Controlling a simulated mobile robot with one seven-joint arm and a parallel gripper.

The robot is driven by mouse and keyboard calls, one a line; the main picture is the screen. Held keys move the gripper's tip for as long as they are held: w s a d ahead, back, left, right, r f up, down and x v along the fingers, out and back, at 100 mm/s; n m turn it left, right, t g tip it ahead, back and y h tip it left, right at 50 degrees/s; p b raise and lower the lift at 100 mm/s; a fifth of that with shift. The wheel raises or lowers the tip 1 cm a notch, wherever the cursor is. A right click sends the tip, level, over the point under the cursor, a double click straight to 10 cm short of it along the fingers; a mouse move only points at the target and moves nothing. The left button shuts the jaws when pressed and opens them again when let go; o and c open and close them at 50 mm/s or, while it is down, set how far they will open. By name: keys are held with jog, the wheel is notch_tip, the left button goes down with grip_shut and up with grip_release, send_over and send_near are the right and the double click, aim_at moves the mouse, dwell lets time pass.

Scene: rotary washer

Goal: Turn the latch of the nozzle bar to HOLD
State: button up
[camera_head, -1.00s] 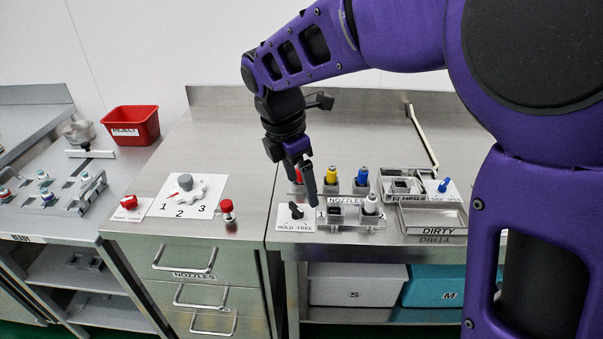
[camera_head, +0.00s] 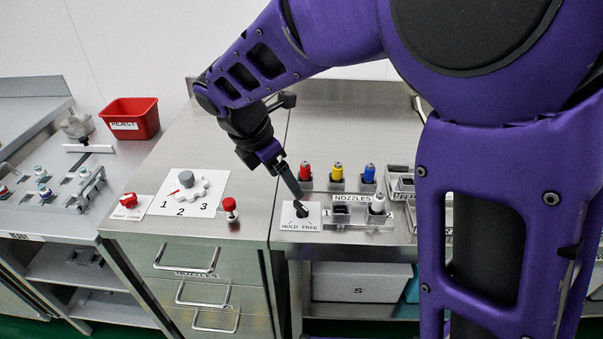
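The latch is a small black knob (camera_head: 301,211) on a white plate (camera_head: 287,222) marked HOLD on the left and FREE on the right. Its exact pointing direction is too small to tell. The nozzle bar (camera_head: 352,225) is beside the plate on the right, with a white-topped nozzle (camera_head: 378,203) at its right. My gripper (camera_head: 296,190) points down and slants right, its tip just above the latch in the picture. The fingers overlap as one dark shape, so their opening and any contact with the latch cannot be made out.
Red (camera_head: 305,172), yellow (camera_head: 337,172) and blue (camera_head: 368,174) nozzles stand in holders behind the bar. A red-topped post (camera_head: 230,208) and a grey dial (camera_head: 187,180) are to the left. My arm hides much of the right side, including most of the trays.

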aim_at(301, 206)
jog(key=b+x, duration=0.1)
jog(key=x, duration=0.9)
jog(key=shift+w+f+b, duration=0.1)
jog(key=shift+f+b, duration=0.05)
jog(key=shift+b, duration=0.25)
jog(key=c, duration=1.4)
